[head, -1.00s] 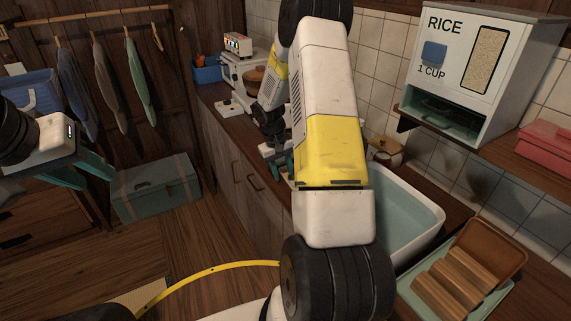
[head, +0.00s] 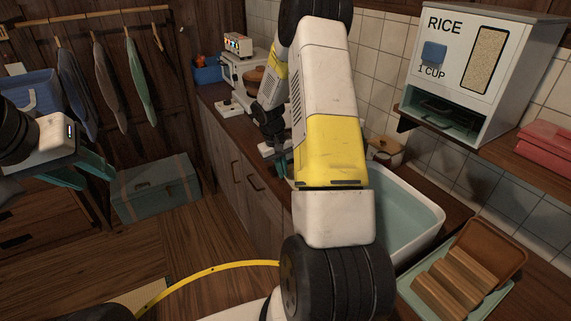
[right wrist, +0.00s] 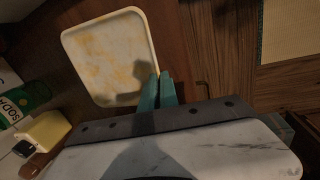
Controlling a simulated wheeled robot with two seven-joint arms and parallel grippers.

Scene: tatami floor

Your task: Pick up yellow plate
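The yellow plate (right wrist: 108,55) is a pale, square dish with rounded corners and worn yellowish patches, at the upper left of the right wrist view. My right gripper (right wrist: 158,76) has its teal fingers close together at the plate's right edge, one overlapping the plate and one just outside it. It looks shut on the rim, though the contact is partly hidden. My left gripper (head: 92,176) hangs at the left, fingers apart and empty.
The wooden counter (head: 225,98) runs along the tiled wall.

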